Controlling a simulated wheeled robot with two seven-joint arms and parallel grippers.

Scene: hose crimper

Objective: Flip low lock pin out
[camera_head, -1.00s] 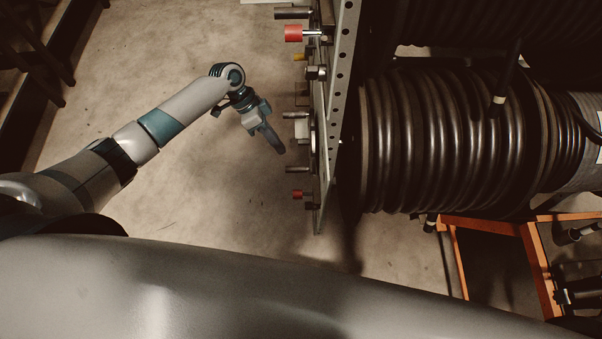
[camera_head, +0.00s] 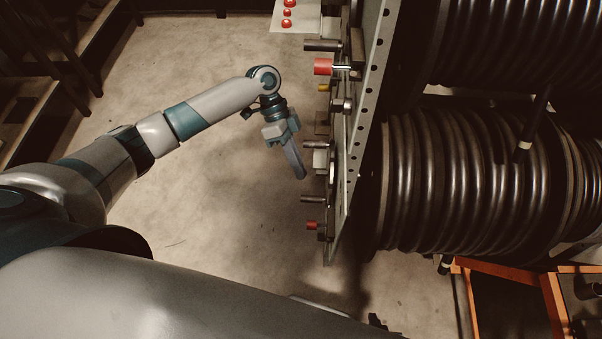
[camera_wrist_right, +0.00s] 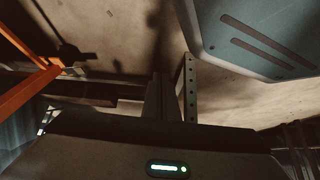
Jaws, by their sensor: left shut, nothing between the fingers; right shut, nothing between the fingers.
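The upright machine panel (camera_head: 342,205) stands edge-on right of my left gripper in the head view. Several pins and knobs stick out of its left face. A small red-tipped pin (camera_head: 311,225) sits at its near end, and a larger red knob (camera_head: 323,66) sits at its far end. I cannot tell which is the low lock pin. My left gripper (camera_head: 300,174) is shut and empty, with its fingers pointing towards the panel and appearing apart from it. My right gripper (camera_wrist_right: 160,90) is shut and empty in the right wrist view, with its dark body below.
Large ribbed hose coils (camera_head: 450,185) fill the space right of the panel. An orange frame (camera_head: 550,300) stands at lower right. A plate with red buttons (camera_head: 288,14) is at the top. The floor (camera_head: 215,190) left of the panel is clear.

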